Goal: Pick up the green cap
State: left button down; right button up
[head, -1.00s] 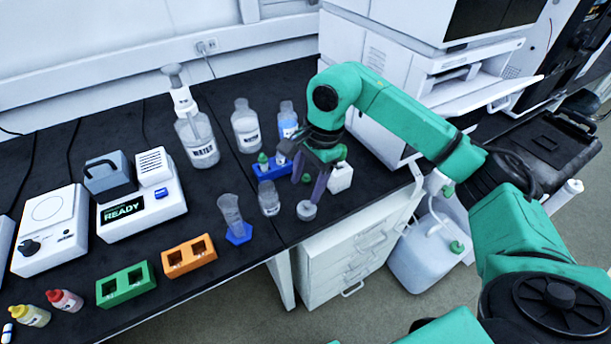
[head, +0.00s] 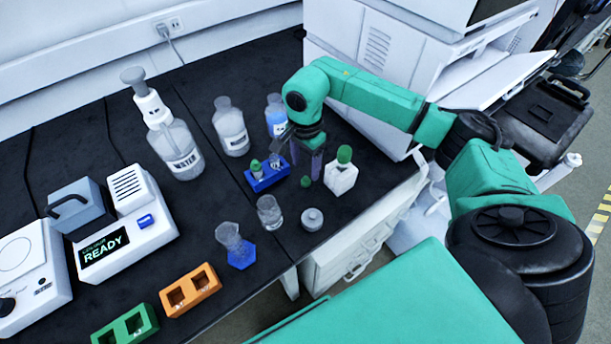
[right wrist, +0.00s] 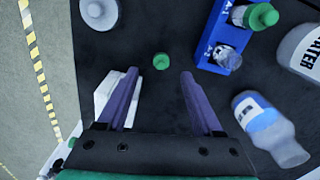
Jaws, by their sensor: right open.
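A small loose green cap (head: 306,181) lies on the black bench between the blue rack and a white bottle. In the right wrist view the green cap (right wrist: 161,61) sits just beyond the fingertips, roughly centred between them. My right gripper (head: 306,171) is open and empty, pointing down over the bench close to the cap. Its two purple fingers also show in the right wrist view (right wrist: 159,75), apart with bare bench between them. Contact with the cap cannot be seen. My left gripper is not in view.
The blue rack (head: 268,184) holds small vials, one green-capped. A glass jar (head: 269,213) and a grey round lid (head: 312,219) are in front. A blue-labelled bottle (head: 276,117) stands behind.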

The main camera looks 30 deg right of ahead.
aim_at(306, 178)
notch_tip(306, 178, down, 6)
jog(key=shift+r+p, duration=0.25)
jog(key=shift+p, duration=0.6)
jog(key=shift+d+f, duration=0.1)
jog(key=shift+f, duration=0.15)
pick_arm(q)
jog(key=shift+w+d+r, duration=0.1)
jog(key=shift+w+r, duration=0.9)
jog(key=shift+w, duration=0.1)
pick_arm(e)
jog(key=shift+w, duration=0.15)
jog(key=shift+c, duration=0.3)
grip_shut()
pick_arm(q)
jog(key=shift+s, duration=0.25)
